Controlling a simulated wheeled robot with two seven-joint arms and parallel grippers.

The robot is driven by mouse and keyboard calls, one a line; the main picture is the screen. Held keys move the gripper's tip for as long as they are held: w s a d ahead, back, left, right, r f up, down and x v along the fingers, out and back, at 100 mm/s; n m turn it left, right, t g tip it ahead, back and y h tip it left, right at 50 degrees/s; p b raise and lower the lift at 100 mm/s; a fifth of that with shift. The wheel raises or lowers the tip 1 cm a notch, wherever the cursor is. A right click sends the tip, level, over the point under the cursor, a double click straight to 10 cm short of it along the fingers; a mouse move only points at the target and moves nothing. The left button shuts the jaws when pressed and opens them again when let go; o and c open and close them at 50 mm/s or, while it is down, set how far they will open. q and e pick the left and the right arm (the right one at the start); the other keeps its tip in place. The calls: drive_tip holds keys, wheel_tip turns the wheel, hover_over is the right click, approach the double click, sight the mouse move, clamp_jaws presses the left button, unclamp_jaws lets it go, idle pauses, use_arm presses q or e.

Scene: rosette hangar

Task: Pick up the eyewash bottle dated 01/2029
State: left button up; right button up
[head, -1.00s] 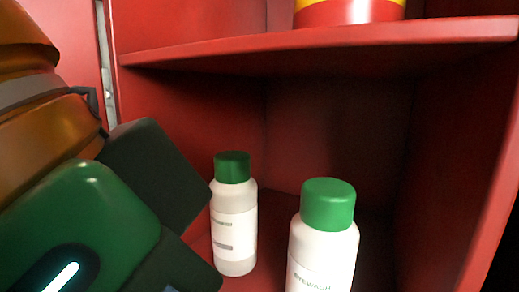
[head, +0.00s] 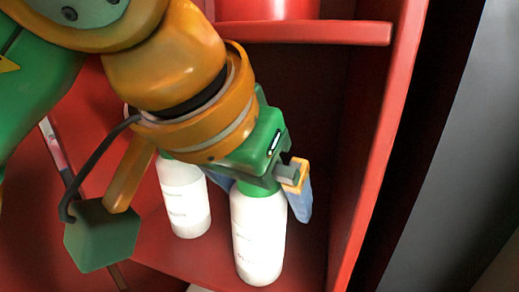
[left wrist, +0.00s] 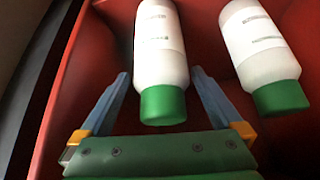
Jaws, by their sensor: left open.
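Two white eyewash bottles with green caps stand upright on the red cabinet's lower shelf. The right bottle (head: 259,240) is nearer; the left bottle (head: 186,205) stands beside it. My left gripper (head: 264,200) is open over the right bottle, its blue fingers at either side of the upper part and hiding some of the cap. In the left wrist view this bottle (left wrist: 160,52) lies between the open fingers (left wrist: 160,78), with gaps showing near the cap. The other bottle (left wrist: 262,48) is outside the fingers. Label print is too small to read a date in either view.
A red upper shelf (head: 310,33) with a red container (head: 270,8) on it is above the bottles. The cabinet's right wall (head: 372,150) is close to my gripper. A dark grey surface (head: 455,150) lies outside to the right.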

use_arm(q)
drive_tip(key=shift+a, duration=0.1)
clamp_jaws()
